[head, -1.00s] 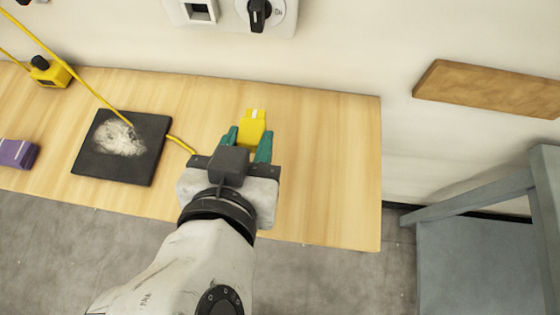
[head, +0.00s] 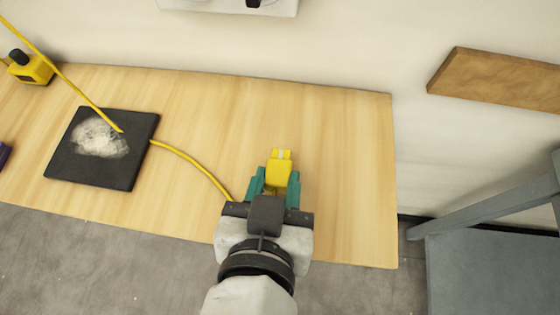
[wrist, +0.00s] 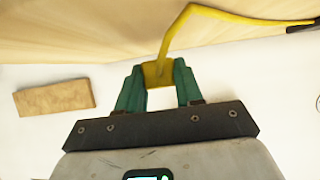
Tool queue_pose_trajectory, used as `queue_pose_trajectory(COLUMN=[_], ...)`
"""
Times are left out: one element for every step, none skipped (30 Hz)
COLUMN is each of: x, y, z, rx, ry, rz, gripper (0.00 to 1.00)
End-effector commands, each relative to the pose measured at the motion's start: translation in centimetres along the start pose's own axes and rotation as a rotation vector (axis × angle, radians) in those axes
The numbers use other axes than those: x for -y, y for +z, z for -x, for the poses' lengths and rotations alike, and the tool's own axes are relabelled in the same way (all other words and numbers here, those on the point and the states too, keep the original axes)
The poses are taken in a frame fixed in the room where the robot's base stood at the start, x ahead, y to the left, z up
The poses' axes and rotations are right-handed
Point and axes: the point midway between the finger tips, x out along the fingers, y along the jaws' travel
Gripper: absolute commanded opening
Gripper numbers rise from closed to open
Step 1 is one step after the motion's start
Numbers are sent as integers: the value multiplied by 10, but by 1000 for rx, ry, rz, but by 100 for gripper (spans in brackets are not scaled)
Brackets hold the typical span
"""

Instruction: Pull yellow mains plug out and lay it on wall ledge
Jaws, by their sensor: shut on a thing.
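The yellow mains plug (head: 279,170) is held between the teal fingers of my gripper (head: 275,186), over the right part of the wooden bench in the head view. It is clear of the wall socket unit. In the wrist view the plug (wrist: 158,73) sits between both fingertips of my gripper (wrist: 158,88), with its yellow cord (wrist: 190,22) running up and to the right. The wall ledge (head: 500,80) is a brown wooden board on the wall at the right, apart from the plug. It also shows in the wrist view (wrist: 54,97).
The wooden bench (head: 340,140) is bare around my gripper. A black pad (head: 65,168) with white fibres lies left, with the yellow cord across it. A yellow device (head: 35,70) stands behind it. The socket unit (head: 215,4) is at the top. A grey frame (head: 490,265) stands at lower right.

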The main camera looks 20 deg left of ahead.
Motion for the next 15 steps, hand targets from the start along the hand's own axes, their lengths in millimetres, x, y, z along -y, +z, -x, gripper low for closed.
queue_pose_trajectory(x=[0, 0, 0, 0, 0, 0, 0, 0, 0, 0, 0, 0, 0, 0, 0], y=[0, 0, 0, 0, 0, 1, 1, 2, 3, 3, 4, 5, 6, 6, 8], z=[0, 0, 0, 0, 0, 0, -1, -1, -2, -2, -2, -3, -3, -4, -4], rx=[0, 0, 0, 0, 0, 0, 0, 0, 0, 0, 0, 0, 0, 0, 0], ry=[0, 0, 0, 0, 0, 0, 0, 0, 0, 0, 0, 0, 0, 0, 0], rz=[0, 0, 0, 0, 0, 0, 0, 0, 0, 0, 1, 1, 1, 1, 1], gripper=[4, 4, 4, 4, 4, 4, 4, 4, 4, 4, 4, 4, 4, 4, 4])
